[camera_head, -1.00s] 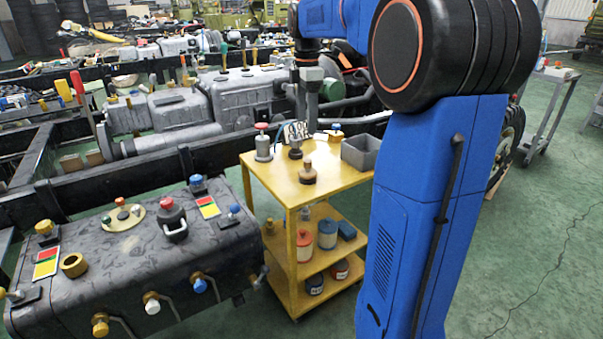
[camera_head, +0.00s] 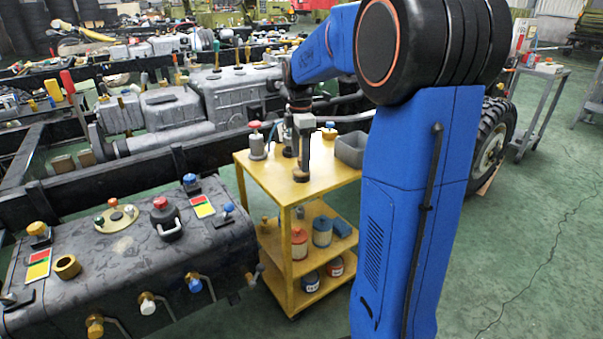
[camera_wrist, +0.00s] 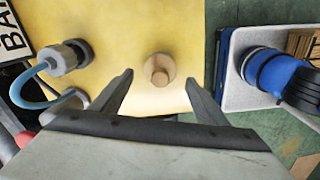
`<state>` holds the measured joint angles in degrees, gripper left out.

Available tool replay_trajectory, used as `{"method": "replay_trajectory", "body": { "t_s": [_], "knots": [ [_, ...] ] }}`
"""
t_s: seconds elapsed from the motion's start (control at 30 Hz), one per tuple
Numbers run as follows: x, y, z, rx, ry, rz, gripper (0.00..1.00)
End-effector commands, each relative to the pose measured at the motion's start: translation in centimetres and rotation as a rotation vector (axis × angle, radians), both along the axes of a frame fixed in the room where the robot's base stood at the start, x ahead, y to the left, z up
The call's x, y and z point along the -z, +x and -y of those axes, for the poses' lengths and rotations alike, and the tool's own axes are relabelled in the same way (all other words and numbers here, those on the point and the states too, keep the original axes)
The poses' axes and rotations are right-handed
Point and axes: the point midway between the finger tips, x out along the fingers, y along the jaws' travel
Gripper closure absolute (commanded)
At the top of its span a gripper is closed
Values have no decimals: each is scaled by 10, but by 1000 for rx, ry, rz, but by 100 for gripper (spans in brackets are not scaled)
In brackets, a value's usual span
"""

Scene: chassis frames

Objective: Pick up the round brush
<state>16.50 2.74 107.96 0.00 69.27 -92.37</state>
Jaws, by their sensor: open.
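The round brush (camera_wrist: 161,70) is seen from above in the wrist view, with a pale wooden round body and knob, standing on the yellow cart top (camera_wrist: 130,30). In the head view the round brush (camera_head: 301,174) is a small brown round thing near the cart's front edge. My gripper (camera_wrist: 160,79) is open, its two dark fingers apart to the left and right of the brush in the picture. In the head view my gripper (camera_head: 302,150) is above the brush, pointing down. The brush is not held; the exact height gap is hard to tell.
A metal canister with a blue tube (camera_wrist: 62,58) stands left of the brush. A red-capped grey can (camera_head: 257,146) stands at the cart's left. Cart top around the brush is mostly clear.

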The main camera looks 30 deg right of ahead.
Motion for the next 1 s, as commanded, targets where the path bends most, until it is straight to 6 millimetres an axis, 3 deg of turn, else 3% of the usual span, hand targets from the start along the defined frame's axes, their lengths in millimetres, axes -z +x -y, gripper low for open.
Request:
{"method": "replay_trajectory", "body": {
  "t_s": [0.23, 0.53, 0.57, 0.73, 1.0],
  "knots": [
    [31, 0, 1, 0, 0, -2, 33],
    [36, 0, 1, 0, 0, -1, 33],
    [36, 0, 1, 0, 0, -1, 35],
    [36, 0, 1, 0, 0, -1, 76],
    [35, 0, 1, 0, 0, 0, 76]
  ]
}}
